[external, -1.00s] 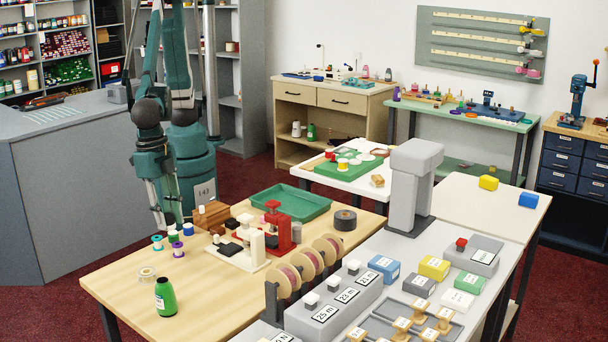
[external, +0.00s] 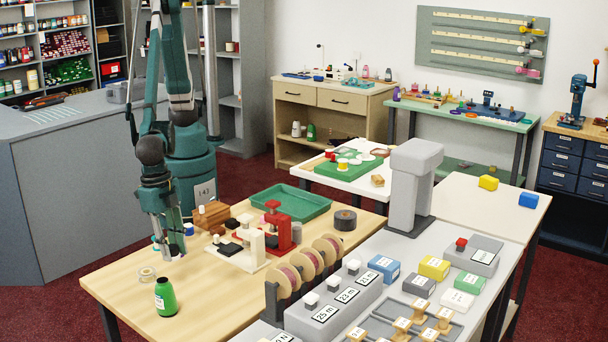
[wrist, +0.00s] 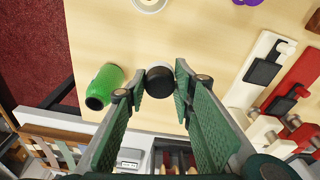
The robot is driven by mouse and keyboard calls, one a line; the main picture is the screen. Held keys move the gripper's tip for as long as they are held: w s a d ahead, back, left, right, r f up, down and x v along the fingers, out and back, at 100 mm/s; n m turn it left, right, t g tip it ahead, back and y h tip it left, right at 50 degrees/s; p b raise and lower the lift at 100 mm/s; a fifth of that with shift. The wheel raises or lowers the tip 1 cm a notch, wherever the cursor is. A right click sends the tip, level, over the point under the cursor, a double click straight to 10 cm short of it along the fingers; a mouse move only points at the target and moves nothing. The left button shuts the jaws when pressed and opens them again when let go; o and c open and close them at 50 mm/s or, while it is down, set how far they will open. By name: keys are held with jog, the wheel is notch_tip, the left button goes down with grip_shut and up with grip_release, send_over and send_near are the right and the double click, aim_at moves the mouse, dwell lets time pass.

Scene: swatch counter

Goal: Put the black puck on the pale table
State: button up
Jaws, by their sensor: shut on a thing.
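My gripper (wrist: 160,88) is shut on a small dark round piece, the black puck (wrist: 161,82), held between its fingertips in the wrist view. A smaller white table (external: 365,186) with a green board stands in the middle.
The green bottle also shows left of my fingers in the wrist view (wrist: 104,86). White (external: 248,252) and red (external: 279,228) clamp-like stands, a green tray (external: 291,203) and a dark roll (external: 345,220) stand on the wooden table. A tall grey column (external: 411,185) rises beside the cream table.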

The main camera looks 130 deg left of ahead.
send_over(179, 287)
jog(key=shift+s+f, duration=0.2)
jog(key=shift+f, duration=1.35)
jog(key=shift+s+f, duration=0.15)
jog(key=shift+f, duration=1.4)
jog(key=shift+f+b, duration=0.4)
jog(key=shift+f, duration=1.45)
jog(key=shift+f, duration=0.15)
jog(key=o, duration=0.8)
jog(key=shift+r, duration=0.2)
jog(key=shift+s+d+r+p, duration=0.15)
jog(key=shift+s+r, duration=0.1)
jog(key=shift+r, duration=1.75)
jog(key=shift+s+a+r+p, duration=0.1)
jog(key=shift+s+r+p, duration=0.1)
jog(key=shift+r, duration=1.75)
jog(key=shift+s+d+r+p, duration=0.1)
jog(key=shift+s+r, duration=0.15)
jog(key=shift+r, duration=1.75)
